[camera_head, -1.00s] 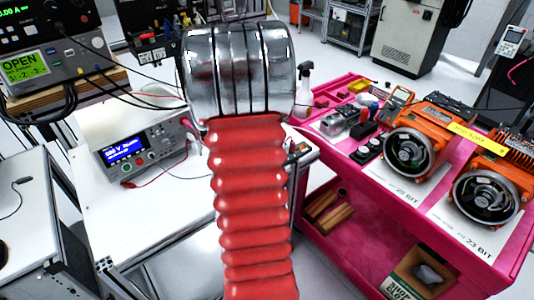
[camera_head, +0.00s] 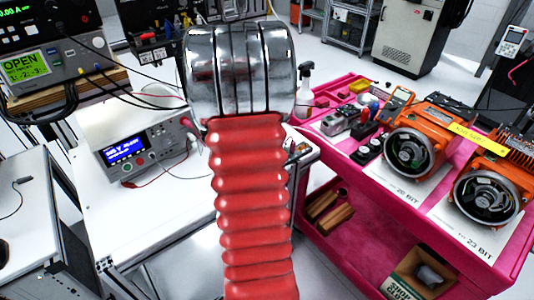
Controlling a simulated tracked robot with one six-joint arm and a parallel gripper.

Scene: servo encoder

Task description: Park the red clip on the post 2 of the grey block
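My arm's red ribbed sleeve and chrome joint fill the middle of the view. My gripper is not visible; the chrome joint covers that part of the picture. A small grey block (camera_head: 336,123) lies near the left end of the pink cart's top; any posts or numbers on it are too small to read. I cannot tell whether it is the task's block. A red lead (camera_head: 150,182) lies on the white bench in front of the power supply. I cannot make out a red clip for certain.
A pink cart (camera_head: 350,245) on the right carries orange motors (camera_head: 420,140) with round open ends, and several small items. A power supply (camera_head: 140,148) stands on the white bench (camera_head: 165,220) at left. Cables hang from the instruments (camera_head: 60,50) at upper left.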

